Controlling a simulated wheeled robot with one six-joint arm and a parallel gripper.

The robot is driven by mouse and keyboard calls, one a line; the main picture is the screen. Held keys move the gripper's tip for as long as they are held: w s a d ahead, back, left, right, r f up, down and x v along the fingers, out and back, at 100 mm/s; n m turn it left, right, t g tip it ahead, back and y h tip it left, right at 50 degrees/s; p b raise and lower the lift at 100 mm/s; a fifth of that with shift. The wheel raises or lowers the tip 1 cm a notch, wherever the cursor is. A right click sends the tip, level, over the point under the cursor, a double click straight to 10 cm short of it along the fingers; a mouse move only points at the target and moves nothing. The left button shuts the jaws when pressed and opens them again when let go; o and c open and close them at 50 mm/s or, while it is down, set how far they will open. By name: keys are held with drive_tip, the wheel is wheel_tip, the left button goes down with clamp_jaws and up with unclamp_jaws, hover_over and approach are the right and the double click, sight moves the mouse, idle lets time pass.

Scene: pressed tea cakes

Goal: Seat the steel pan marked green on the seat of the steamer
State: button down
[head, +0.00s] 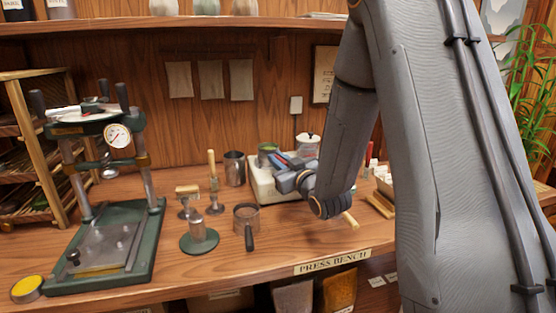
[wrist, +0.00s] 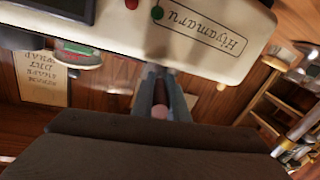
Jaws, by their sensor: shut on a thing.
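The steel pan with a green mark (head: 268,151) shows in the head view at the back of the cream steamer (head: 264,186), just left of my gripper (head: 281,161). My gripper is shut on a narrow dark piece that looks like the pan's handle; its fingers (wrist: 165,92) also show in the wrist view. The wrist picture is upside down, with the steamer's labelled face (wrist: 100,25) along the top. The pan's base and the steamer's seat are hidden, so I cannot tell whether the pan touches the seat.
A green press (head: 107,245) stands at the left. Another pan with a black handle (head: 246,218), a green-based tool (head: 199,240) and a steel cup (head: 234,168) stand left of the steamer. The front bench is partly clear.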

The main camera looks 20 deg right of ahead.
drive_tip(key=c, duration=1.6)
unclamp_jaws()
drive_tip(key=shift+c, duration=0.2)
